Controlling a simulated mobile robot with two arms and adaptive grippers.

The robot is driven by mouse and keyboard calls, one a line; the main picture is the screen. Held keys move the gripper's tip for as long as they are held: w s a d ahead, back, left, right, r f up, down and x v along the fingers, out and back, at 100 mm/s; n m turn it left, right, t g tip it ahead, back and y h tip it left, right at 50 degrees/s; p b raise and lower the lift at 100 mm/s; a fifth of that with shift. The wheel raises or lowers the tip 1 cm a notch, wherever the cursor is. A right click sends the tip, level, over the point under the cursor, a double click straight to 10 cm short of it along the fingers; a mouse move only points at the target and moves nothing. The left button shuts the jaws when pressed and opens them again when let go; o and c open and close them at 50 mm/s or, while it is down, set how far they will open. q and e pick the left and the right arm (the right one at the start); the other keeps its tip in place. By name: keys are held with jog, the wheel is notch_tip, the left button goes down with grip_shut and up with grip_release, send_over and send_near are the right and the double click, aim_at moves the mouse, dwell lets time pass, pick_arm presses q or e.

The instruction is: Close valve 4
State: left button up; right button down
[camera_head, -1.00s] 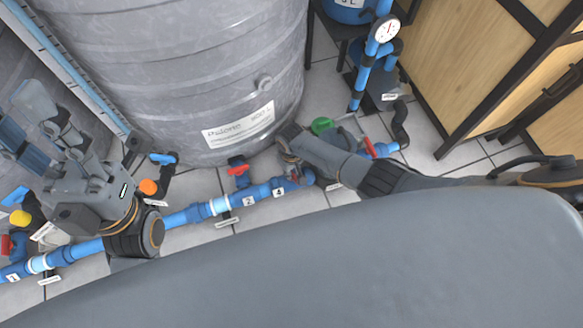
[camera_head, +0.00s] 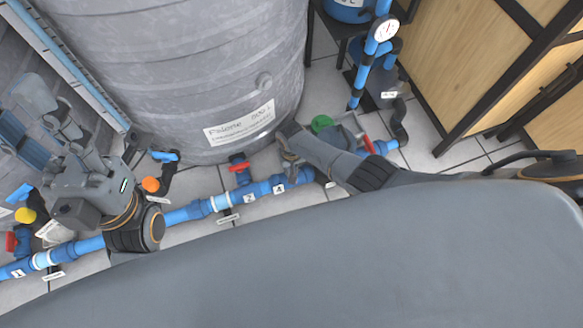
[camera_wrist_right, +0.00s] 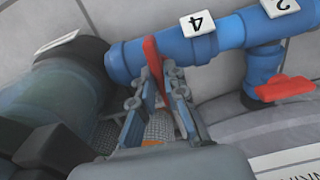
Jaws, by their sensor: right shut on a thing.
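In the right wrist view, valve 4 is a blue pipe valve with a red lever (camera_wrist_right: 153,62), next to a white tag marked 4 (camera_wrist_right: 198,22). My right gripper (camera_wrist_right: 160,92) is shut on this lever, with a finger on each side of it. In the head view, the tag 4 (camera_head: 279,188) shows on the blue pipe, and my right gripper (camera_head: 289,156) is just above it and hides the lever. My left gripper (camera_head: 30,105) is raised at the left, away from valve 4; its finger opening is unclear.
Valve 2's red handle (camera_head: 238,163) sits close by on the left and also shows in the wrist view (camera_wrist_right: 286,88). A large grey tank (camera_head: 190,70) stands behind the pipe. A green knob (camera_head: 321,123) and another red lever (camera_head: 368,144) are to the right.

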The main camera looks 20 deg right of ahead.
jog(key=c, duration=1.4)
grip_release()
notch_tip(320, 180, up, 12)
